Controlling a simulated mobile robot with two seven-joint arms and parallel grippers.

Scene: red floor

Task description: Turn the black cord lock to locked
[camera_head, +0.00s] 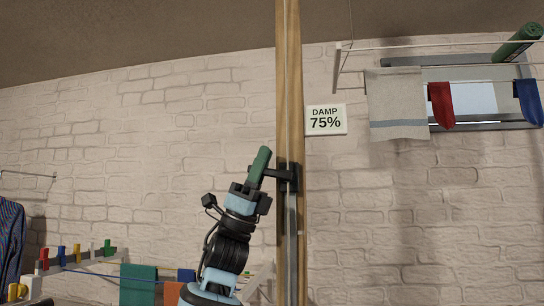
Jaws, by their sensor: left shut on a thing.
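The black cord lock (287,178) is mounted on a grey rail on the tall wooden post, a little below the middle of the view. Its short black arm points left, roughly level. My left gripper (260,167), with green fingers, comes up from below and is shut on the left end of this arm. The fingers lean slightly right and hide the arm's tip. No marking for locked or unlocked can be read. My right gripper is not in view.
The wooden post (282,90) runs from top to bottom. A "DAMP 75%" sign (326,120) is on the white brick wall. A rack with a grey towel (397,105) and red and blue cloths hangs upper right. Coloured pegs (62,254) and a green cloth (138,285) are lower left.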

